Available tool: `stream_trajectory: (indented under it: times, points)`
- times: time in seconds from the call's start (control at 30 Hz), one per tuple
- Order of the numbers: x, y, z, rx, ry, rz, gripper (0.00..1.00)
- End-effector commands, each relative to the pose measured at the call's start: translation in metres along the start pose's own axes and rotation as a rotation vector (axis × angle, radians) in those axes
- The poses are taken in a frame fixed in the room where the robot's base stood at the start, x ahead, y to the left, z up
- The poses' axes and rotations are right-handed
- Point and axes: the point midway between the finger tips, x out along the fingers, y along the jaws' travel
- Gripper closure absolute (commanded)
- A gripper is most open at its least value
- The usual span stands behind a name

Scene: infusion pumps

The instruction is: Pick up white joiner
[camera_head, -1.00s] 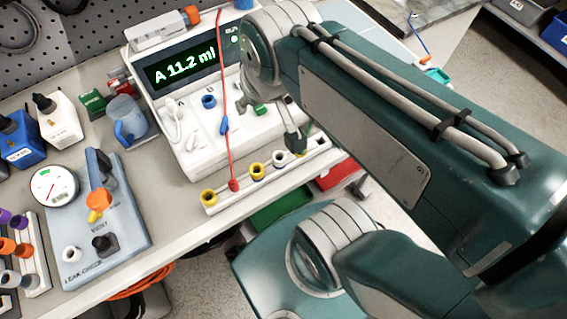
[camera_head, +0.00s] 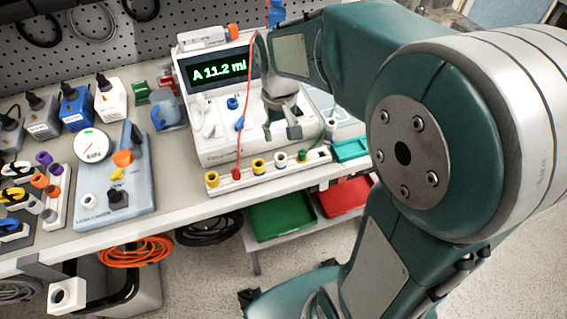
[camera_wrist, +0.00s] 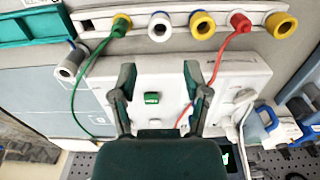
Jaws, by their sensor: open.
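A white, ring-topped joiner (camera_head: 281,159) stands in the white rack (camera_head: 222,185), between a yellow joiner and a green plug. In the wrist view this white joiner (camera_wrist: 159,27) is ahead of the fingers, slightly above them in the picture. A second pale, grey-white joiner (camera_head: 330,127) is near the rack's right end; in the wrist view this joiner (camera_wrist: 70,64) lies tilted beside the green cable. My gripper (camera_head: 281,134) is in front of the pump, behind the rack. Its spread, empty fingers (camera_wrist: 158,76) point toward the rack.
The infusion pump (camera_head: 225,150) stands behind the rack with cables hanging over it. A red cable (camera_head: 248,90) runs close to my gripper. A teal tray (camera_head: 350,149) is to the right. Green (camera_head: 283,217) and red (camera_head: 345,197) bins sit below the table edge.

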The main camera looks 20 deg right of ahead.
Motion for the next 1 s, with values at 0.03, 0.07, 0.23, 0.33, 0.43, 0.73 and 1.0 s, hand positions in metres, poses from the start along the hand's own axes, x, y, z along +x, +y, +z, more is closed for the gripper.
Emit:
stream_trajectory:
  times: [0.03,0.07,0.23,0.33,0.43,0.73,1.0]
  points:
    - [0.011,0.0,0.001,0.0,-0.006,0.0,0.39]
    - [0.016,0.0,0.001,0.0,-0.005,0.0,0.39]
    - [0.037,0.0,0.001,0.0,-0.002,0.0,0.39]
    - [0.043,0.0,0.001,0.0,-0.002,0.0,0.39]
    - [0.056,0.0,0.002,0.0,-0.004,0.0,0.39]
    - [0.092,0.0,0.003,0.0,-0.002,0.0,0.39]
    - [0.092,0.0,0.002,0.0,0.0,0.0,0.62]
